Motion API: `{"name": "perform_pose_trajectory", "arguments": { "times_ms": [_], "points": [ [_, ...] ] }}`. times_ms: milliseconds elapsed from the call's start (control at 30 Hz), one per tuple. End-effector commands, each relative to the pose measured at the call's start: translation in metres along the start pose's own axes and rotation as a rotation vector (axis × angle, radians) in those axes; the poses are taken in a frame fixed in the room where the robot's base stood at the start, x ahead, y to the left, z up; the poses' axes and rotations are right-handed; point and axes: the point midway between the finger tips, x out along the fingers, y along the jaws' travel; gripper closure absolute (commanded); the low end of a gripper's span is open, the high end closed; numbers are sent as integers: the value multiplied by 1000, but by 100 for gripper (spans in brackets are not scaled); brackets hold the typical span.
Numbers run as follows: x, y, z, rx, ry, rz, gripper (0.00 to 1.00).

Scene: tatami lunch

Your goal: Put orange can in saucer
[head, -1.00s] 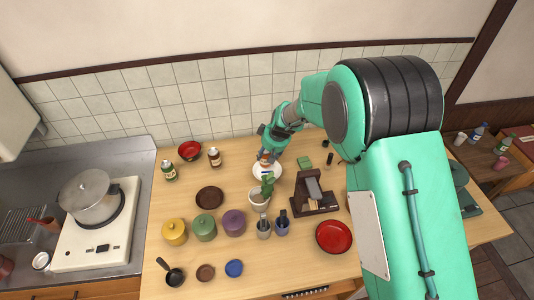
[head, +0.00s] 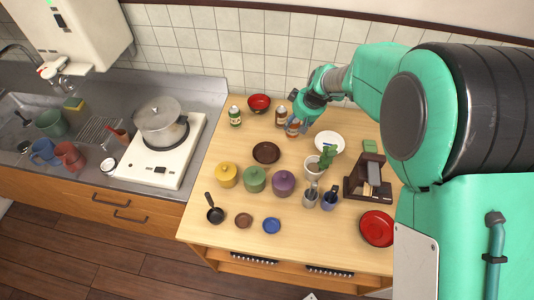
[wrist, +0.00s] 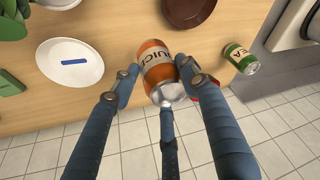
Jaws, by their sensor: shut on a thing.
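The orange can (wrist: 157,65), labelled JUICE, is between the fingers of my gripper (wrist: 160,82) in the wrist view, silver end towards the camera. In the head view my gripper (head: 297,117) is shut on the can (head: 292,128), left of a white plate (head: 329,143). I cannot tell its height above the table. The white plate also shows in the wrist view (wrist: 60,84), with a blue strip on it. Small round dishes, one brown (head: 243,221) and one blue (head: 271,226), stand near the front edge. I cannot tell which dish is the saucer.
Lidded pots, a plant, utensil cups and a dark stand (head: 368,178) fill the middle and right.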

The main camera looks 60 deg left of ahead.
Motion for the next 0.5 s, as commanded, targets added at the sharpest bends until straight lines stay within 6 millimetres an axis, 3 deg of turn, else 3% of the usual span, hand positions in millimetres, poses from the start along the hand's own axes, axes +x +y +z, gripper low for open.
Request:
{"name": "perform_pose_trajectory", "arguments": {
  "times_ms": [33,200,333,500],
  "points": [
    [-1,-20,-6,-30,0,-12,74],
    [-8,-70,-19,-111,-6,-48,74],
    [-12,-94,-23,-151,-10,-66,74],
    [-14,-108,-26,-172,-11,-76,74]
  ]
}}
